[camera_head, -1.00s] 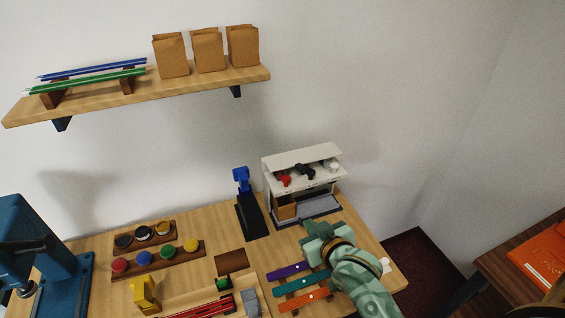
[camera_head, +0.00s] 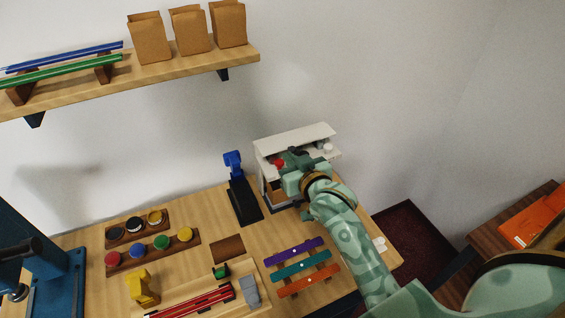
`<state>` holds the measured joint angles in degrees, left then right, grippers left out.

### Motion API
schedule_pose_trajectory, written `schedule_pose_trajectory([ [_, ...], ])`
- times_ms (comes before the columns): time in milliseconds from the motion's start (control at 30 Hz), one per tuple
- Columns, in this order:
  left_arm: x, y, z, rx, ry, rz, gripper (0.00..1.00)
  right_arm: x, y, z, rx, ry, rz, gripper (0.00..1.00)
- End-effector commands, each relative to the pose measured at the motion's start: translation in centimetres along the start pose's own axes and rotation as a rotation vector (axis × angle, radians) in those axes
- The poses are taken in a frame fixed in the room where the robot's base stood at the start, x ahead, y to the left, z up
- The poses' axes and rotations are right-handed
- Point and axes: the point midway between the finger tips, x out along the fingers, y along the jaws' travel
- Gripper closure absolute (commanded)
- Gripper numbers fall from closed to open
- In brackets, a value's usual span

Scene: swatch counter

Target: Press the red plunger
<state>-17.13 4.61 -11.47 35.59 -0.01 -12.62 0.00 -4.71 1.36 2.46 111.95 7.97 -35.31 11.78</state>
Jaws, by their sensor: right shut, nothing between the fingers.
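A red knob-like piece (camera_head: 279,163), likely the red plunger, shows on the front of the white machine (camera_head: 300,135) at the back of the counter. My right gripper (camera_head: 292,160) is at the machine's front, just right of the red piece, shut and empty. It hides much of the machine's front, and I cannot tell whether it touches the red piece. A red round piece (camera_head: 112,258) also sits at the left end of a wooden rack, beside blue, green and yellow ones, far from my right gripper. My left gripper is not in view.
A black stand with a blue head (camera_head: 234,160) is left of the machine. A blue press (camera_head: 60,270) stands at the left. A wall shelf (camera_head: 185,63) holds paper bags and rods.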

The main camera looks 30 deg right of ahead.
Motion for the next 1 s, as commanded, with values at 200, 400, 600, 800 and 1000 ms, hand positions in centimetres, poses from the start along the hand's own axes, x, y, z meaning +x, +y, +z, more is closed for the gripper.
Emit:
schedule_pose_trajectory([
  [200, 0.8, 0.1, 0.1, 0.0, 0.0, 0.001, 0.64, 4.8, 0.0, 0.1, -0.001, 0.0, 0.0, 1.0],
  [400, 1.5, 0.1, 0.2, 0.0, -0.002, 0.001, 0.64, 5.8, 0.0, 2.8, -0.001, -0.003, 0.0, 1.0],
  [600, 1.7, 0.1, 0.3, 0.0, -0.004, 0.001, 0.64, 6.1, 0.0, 3.9, -0.001, -0.001, 0.0, 1.0],
  [800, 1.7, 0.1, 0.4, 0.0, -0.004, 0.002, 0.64, 6.1, 0.0, 3.9, -0.001, -0.001, 0.0, 1.0],
  [1000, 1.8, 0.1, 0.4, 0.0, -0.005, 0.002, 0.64, 6.2, 0.0, 4.3, 0.0, -0.003, 0.0, 1.0],
])
